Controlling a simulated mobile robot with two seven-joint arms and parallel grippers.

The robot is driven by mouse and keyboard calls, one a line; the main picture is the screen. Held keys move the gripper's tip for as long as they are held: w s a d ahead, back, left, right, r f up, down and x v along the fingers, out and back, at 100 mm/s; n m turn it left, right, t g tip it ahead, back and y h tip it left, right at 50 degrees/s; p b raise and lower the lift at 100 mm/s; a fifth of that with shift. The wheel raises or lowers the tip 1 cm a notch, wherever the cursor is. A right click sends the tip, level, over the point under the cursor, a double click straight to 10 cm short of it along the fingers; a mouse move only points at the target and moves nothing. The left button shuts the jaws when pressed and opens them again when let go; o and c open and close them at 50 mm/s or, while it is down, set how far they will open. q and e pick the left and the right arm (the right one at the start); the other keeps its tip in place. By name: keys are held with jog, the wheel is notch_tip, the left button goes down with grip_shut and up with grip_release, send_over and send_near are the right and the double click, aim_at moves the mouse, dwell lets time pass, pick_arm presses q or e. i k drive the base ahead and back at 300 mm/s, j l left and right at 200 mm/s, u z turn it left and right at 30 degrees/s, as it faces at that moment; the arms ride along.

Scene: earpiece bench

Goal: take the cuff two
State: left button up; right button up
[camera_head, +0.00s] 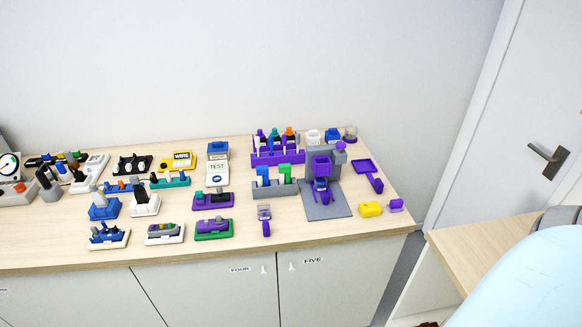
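Neither of my grippers is in view. No part that I can read as cuff two shows, and the parts on the bench (330,235) are too small to tell which is a cuff. Several small sets with coloured parts stand on the left and middle of the bench. One is a purple set on a green base (214,237); another is a blue and white set (108,243). A clear and purple piece (264,212) lies near the front edge.
A grey stand with a purple holder (333,212) stands at the right. A purple rack (264,158) is behind a grey rack (261,191). A purple paddle-shaped tray (364,167) and a yellow piece (370,209) lie at the right end. The front strip is mostly bare.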

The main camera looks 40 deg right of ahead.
aim_at(320, 184)
jog(key=z, duration=1.45)
